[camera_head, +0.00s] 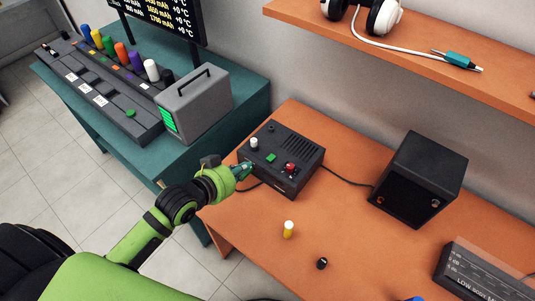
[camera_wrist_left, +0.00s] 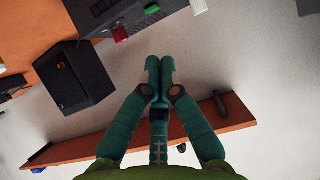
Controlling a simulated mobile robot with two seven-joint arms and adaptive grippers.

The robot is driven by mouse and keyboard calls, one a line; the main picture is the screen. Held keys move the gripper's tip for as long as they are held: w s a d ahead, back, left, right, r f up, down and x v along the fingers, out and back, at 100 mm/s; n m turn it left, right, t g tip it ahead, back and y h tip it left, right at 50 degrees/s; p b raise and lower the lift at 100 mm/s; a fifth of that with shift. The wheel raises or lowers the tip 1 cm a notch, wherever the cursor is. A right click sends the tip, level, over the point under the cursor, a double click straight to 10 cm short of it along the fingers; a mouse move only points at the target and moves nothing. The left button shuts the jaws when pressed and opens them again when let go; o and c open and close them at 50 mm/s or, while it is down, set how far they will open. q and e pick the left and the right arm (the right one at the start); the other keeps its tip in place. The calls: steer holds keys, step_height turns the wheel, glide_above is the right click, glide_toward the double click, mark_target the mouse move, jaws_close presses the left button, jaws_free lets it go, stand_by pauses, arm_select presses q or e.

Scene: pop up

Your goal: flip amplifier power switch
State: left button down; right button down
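The amplifier (camera_head: 303,155) is a dark box with a slotted top at the left end of the orange table. Its panel carries a white knob (camera_head: 254,144), a green piece (camera_head: 271,157) and a red piece (camera_head: 290,168). I cannot tell which one is the power switch. My left gripper (camera_head: 246,168) is at the amplifier's front left edge; contact is unclear. In the left wrist view its teal fingertips (camera_wrist_left: 160,68) are together with nothing between them. The amplifier's edge (camera_wrist_left: 100,8) and red piece (camera_wrist_left: 119,34) show at the top there. My right gripper is not visible.
A black speaker (camera_head: 425,175) stands right of the amplifier, with a cable between. A yellow-white piece (camera_head: 288,230) and a black knob (camera_head: 322,263) lie in front. A grey box (camera_head: 195,103) stands on the teal table. An orange shelf (camera_head: 420,60) hangs above.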

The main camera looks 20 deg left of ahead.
arm_select(q)
steer(key=r, duration=0.1)
steer(key=w+r, duration=0.1)
steer(key=shift+w+d+r+t+h, duration=0.1)
steer(key=shift+r+t+h, duration=0.2)
steer(key=shift+r+t, duration=0.1)
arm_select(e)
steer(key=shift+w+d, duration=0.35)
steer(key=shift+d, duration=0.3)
arm_select(q)
steer(key=shift+f, duration=0.1)
steer(key=p, duration=0.1)
glide_above(266, 164)
step_height(266, 164, down, 4)
steer(key=shift+w+r, duration=0.1)
steer(key=shift+r, duration=0.15)
step_height(266, 164, down, 3)
steer(key=shift+f+p, duration=0.2)
steer(key=shift+p, duration=0.1)
steer(key=shift+f, duration=0.5)
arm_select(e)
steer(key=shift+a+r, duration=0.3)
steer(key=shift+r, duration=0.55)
